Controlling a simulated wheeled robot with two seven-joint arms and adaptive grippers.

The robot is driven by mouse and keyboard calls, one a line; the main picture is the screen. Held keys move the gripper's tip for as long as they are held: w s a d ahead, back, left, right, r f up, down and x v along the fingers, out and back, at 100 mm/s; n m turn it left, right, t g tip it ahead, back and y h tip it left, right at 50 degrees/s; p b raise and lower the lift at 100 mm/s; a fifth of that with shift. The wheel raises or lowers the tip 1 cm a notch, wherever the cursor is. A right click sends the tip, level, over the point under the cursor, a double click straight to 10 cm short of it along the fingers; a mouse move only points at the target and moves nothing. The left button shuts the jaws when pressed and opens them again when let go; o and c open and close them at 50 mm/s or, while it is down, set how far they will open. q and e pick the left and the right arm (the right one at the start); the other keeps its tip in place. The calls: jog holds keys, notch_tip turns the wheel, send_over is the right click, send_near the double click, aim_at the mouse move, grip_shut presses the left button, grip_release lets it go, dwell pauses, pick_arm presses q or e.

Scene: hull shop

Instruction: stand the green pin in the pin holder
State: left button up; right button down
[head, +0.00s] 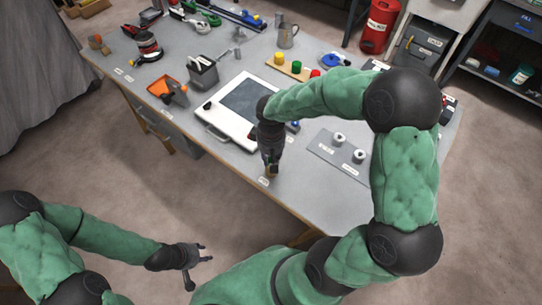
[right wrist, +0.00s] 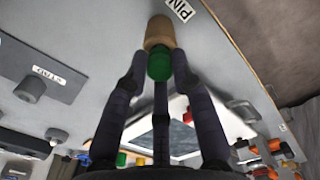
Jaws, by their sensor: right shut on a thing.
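The green pin (right wrist: 159,66) shows between the fingertips of my right gripper (right wrist: 158,72) in the right wrist view. The fingers are shut on it. Just beyond it, in line, is a tan round pin holder (right wrist: 159,32) beside a label reading "PIN". The two appear to meet, but I cannot tell whether the pin sits in the holder. In the head view my right gripper (head: 270,166) points down at the table's front edge and mostly hides both. My left gripper (head: 196,262) is open and empty, off the table, low in the head view.
A white framed board (head: 226,122) lies left of my right gripper. A grey plate (head: 325,149) with two pale round pieces lies right. Behind are a wooden strip (head: 270,64) with coloured cylinders, a metal jug (head: 287,38) and an orange tray (head: 164,86).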

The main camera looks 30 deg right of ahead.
jog(key=shift+f, duration=0.15)
jog(key=c, duration=1)
grip_release()
jog(key=shift+o, duration=0.2)
jog(key=o, duration=0.4)
jog(key=shift+r+p, duration=3.05)
jog(key=shift+r, duration=1)
